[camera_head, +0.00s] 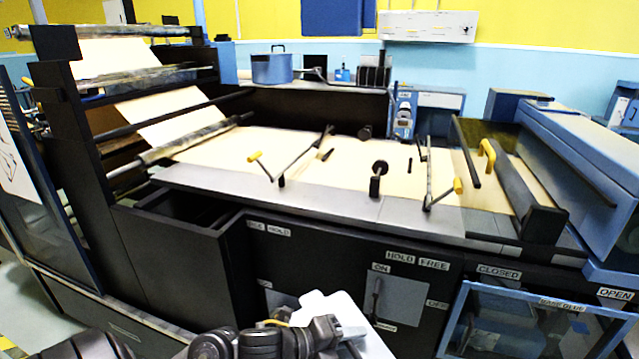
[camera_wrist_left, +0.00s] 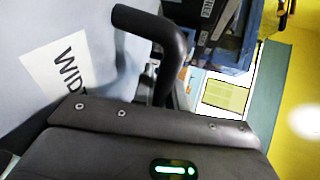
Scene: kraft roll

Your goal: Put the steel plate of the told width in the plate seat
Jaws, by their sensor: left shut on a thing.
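My left gripper (camera_head: 328,328) is at the bottom middle of the head view, in front of the machine's dark lower panels. It is shut on a black bent handle (camera_wrist_left: 160,32), which shows in the left wrist view. A pale grey steel plate (camera_wrist_left: 35,100) lies beside the handle, with a white label whose visible letters start "WID". The rest of the label is hidden, so I cannot read the width. In the head view a pale piece of the plate (camera_head: 374,346) shows behind the gripper. My right gripper is not in view. I cannot make out the plate seat.
The machine has a paper web (camera_head: 230,150) on its table and rollers at left. An open dark bin (camera_head: 190,215) sits at its near left. A lever panel (camera_head: 405,295) marked ON and a blue-framed window (camera_head: 540,320) are on the front. A blue pot (camera_head: 271,68) stands behind.

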